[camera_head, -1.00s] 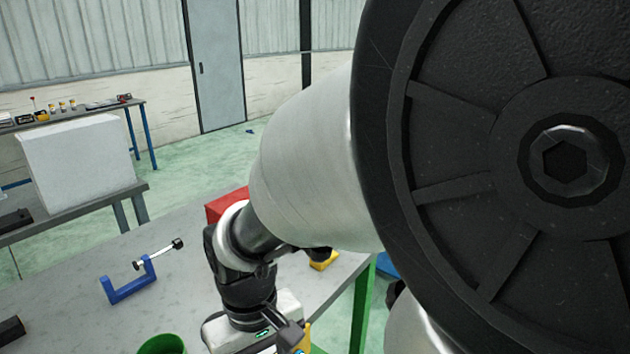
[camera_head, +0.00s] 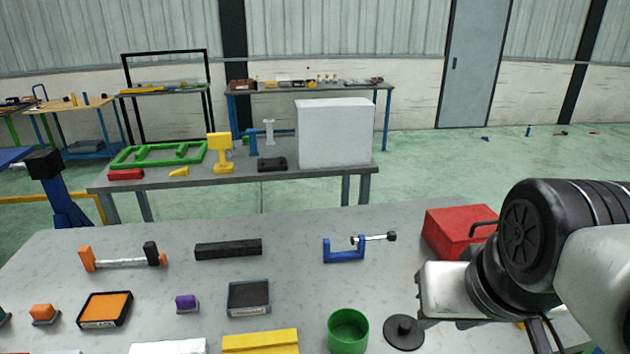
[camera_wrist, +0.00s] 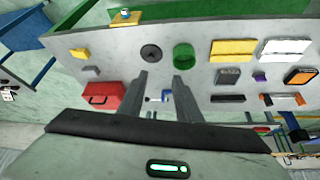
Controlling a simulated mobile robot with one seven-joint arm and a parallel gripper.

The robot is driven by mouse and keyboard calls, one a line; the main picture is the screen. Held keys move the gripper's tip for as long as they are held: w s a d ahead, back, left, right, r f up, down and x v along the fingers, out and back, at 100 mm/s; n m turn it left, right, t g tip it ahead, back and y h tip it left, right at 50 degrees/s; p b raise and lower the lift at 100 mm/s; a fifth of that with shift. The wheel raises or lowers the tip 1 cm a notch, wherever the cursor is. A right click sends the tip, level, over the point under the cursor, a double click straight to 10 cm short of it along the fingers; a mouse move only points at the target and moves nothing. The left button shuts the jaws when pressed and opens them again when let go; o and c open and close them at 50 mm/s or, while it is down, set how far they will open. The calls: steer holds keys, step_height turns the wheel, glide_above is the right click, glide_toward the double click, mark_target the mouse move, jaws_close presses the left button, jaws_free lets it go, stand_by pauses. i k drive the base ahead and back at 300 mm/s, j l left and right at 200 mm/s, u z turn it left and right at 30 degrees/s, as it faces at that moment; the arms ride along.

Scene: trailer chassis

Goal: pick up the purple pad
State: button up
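The purple pad (camera_head: 187,301) is a small purple block on a grey base. It sits on the grey table, between an orange-topped tray and a dark grey tray. In the wrist view the purple pad (camera_wrist: 260,76) is small, far to the right of my fingers. My gripper (camera_wrist: 161,80) is open and empty, with its two fingers apart above the table. In the head view my arm is at the right, well away from the pad, and the fingertips are not clear.
Near the pad are an orange-topped tray (camera_head: 104,309), a dark grey tray (camera_head: 248,298) and a yellow block (camera_head: 260,342). A green cup (camera_head: 348,331), a black disc (camera_head: 404,332), a blue clamp (camera_head: 345,253) and a red box (camera_head: 458,232) stand further right. Bare table lies between them.

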mark_target(185, 304)
steer(key=k+u, duration=0.1)
steer(key=u, duration=1.35)
steer(key=i+j+z, duration=0.25)
steer(key=j, duration=0.15)
steer(key=i+j+z, duration=0.1)
steer(key=j+z, duration=0.15)
steer(key=j, duration=0.2)
steer(key=i+j+z, duration=0.1)
steer(key=j+z, duration=0.15)
steer(key=j, duration=0.2)
steer(key=i+j+z, duration=0.1)
steer(key=j+z, duration=0.15)
steer(key=j, duration=0.2)
